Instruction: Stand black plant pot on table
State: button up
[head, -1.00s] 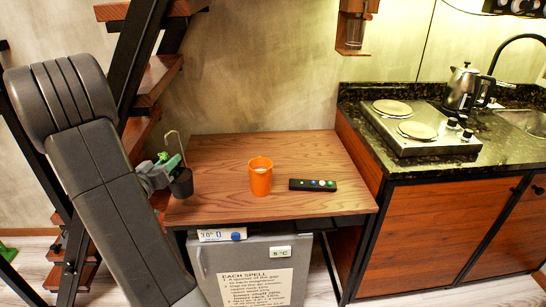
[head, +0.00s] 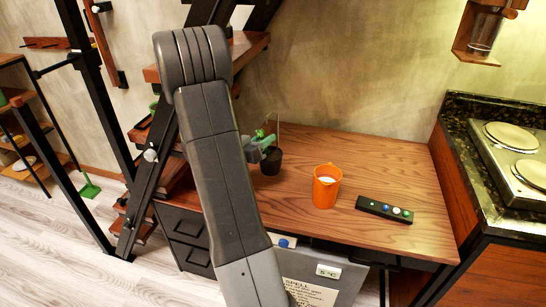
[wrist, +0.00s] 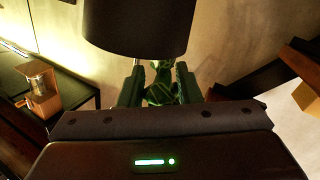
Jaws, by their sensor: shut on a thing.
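The black plant pot (head: 270,162) is in my gripper (head: 262,146), at the left part of the wooden table (head: 390,160) in the head view. A green plant rises from it. In the wrist view the black pot (wrist: 138,25) fills the top middle, and my gripper's two fingers (wrist: 158,85) close around the green plant just by it. The pot looks upright. Whether its base touches the table top or hangs just above it I cannot tell.
The stair (head: 165,150) stands close at the left. A counter with a hotplate (head: 512,150) is at the right. Table top between pot and cup is bare.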

jog(key=shift+f, duration=3)
jog(key=shift+f+b, duration=0.25)
jog(key=shift+b, duration=0.15)
jog(key=o, duration=1.1)
jog(key=shift+r, duration=0.1)
jog(key=shift+o, duration=0.2)
jog(key=shift+r+p, duration=0.3)
jog(key=shift+p, duration=0.05)
jog(key=b+v, duration=0.1)
jog(key=v, duration=1.1)
jog(key=shift+f, duration=0.15)
